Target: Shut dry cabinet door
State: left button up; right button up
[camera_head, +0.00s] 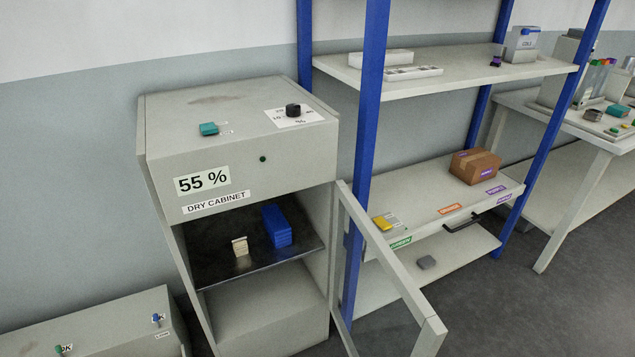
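The dry cabinet (228,160) is a grey box left of centre, with a "55 %" label and a "DRY CABINET" label on its front. Its door (388,262) is a pale frame that stands wide open, swung out to the right and toward me from the cabinet's right edge. The open compartment shows a dark shelf (215,268) with a blue block stack (277,226) and a small cream piece (240,246) on it. Neither of my grippers is in view.
A blue-posted shelf rack (368,130) stands close behind the open door, holding a cardboard box (475,166) and a yellow piece (382,223). A low grey box (110,325) with knobs is at bottom left. Bare floor (540,310) lies at lower right.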

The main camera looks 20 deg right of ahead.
aim_at(434, 332)
jog(key=l+u, duration=0.15)
jog(key=l, duration=0.5)
jog(key=l+u, duration=0.15)
jog(key=l, duration=0.45)
jog(key=k+l+u, duration=0.1)
jog(key=l, duration=0.55)
jog(key=k+l+u, duration=0.15)
jog(key=l, duration=0.45)
